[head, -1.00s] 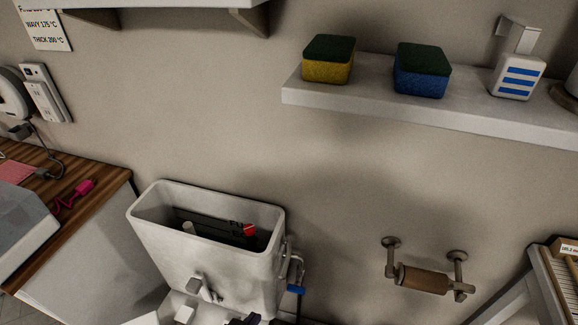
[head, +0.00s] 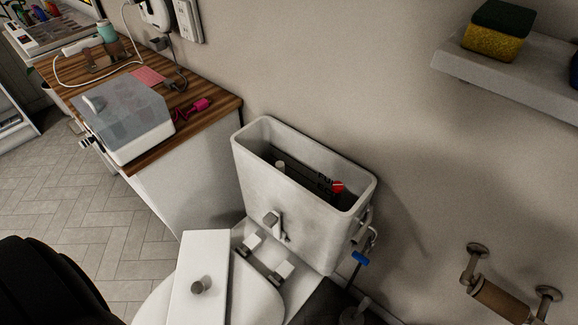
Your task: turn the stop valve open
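The stop valve has a small blue handle (head: 360,258) on the thin pipework at the right side of the open toilet tank (head: 290,215). The handle sits low, close to the wall, and its exact angle is hard to tell. The tank has no lid on. Inside it are a pale upright tube, a red part (head: 338,187) and dark lettering, partly hidden by the walls. Neither of my grippers can be made out in the head view.
A white slab with a grey knob (head: 201,285) lies across the toilet seat. A dark flat object (head: 335,300) is below the valve. A paper holder (head: 500,298) is on the wall at right. A wooden counter (head: 190,128) stands left.

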